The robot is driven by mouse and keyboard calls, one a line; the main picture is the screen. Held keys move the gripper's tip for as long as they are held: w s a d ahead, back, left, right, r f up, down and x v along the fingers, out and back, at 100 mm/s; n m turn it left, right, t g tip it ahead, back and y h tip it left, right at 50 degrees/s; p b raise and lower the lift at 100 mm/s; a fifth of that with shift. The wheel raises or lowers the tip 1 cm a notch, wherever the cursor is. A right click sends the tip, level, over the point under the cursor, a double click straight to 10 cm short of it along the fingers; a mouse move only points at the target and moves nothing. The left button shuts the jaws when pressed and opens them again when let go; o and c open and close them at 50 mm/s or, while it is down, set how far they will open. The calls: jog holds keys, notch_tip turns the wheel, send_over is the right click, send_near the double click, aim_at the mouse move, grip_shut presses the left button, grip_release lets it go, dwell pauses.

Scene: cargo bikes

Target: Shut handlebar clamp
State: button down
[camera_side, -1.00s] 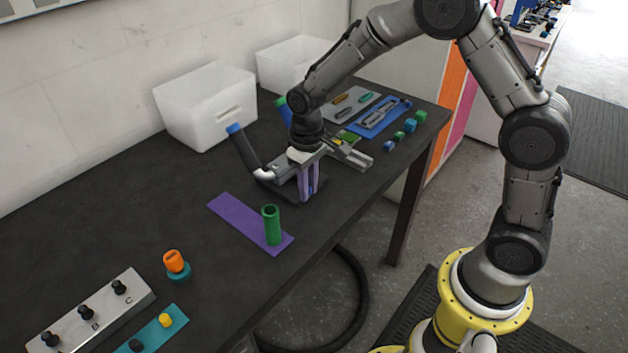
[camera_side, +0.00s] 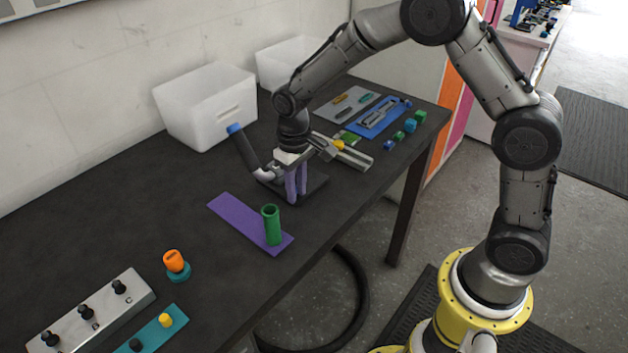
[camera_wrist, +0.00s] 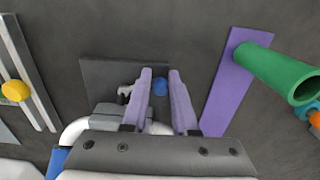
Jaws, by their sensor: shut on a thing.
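The handlebar (camera_side: 246,152) has a black grip with a blue end, rising to the left from a white bar. The white bar (camera_wrist: 75,131) shows at the lower left of the wrist view. The grey clamp (camera_wrist: 103,114) is partly hidden behind my gripper; its closure cannot be made out. It stands on a dark base plate (camera_side: 317,188). My gripper (camera_side: 297,192) points down over this plate, its purple fingers close together. In the wrist view my gripper (camera_wrist: 161,78) is shut on a small blue knob (camera_wrist: 160,87) between the fingers.
A purple strip (camera_side: 235,213) with an upright green tube (camera_side: 272,226) lies in front. A grey rail piece (camera_side: 350,158) with a yellow knob (camera_side: 338,145) stands close to the right. White bins (camera_side: 205,105) stand behind. The table at left is mostly clear.

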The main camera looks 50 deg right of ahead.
jog(key=shift+w+d, duration=0.2)
jog(key=shift+w, duration=0.05)
jog(key=c, duration=0.9)
grip_release()
jog(key=shift+s, duration=0.1)
jog(key=shift+s+a+r, duration=0.1)
jog(key=shift+r, duration=3.65)
jog(key=s+d+r+t, duration=0.2)
jog(key=s+r, duration=0.2)
jog(key=r, duration=0.3)
jog(key=s+d+r+t, duration=0.1)
jog(key=s+r+t, duration=0.1)
jog(key=s+r, duration=0.4)
jog(key=shift+t, duration=0.8)
jog(key=s, duration=0.5)
jog(key=s+d+f, duration=0.1)
jog(key=s, duration=0.4)
jog(key=s+f, duration=0.1)
jog(key=s, duration=0.4)
jog(key=shift+s+d, duration=0.3)
jog(key=shift+s, duration=0.1)
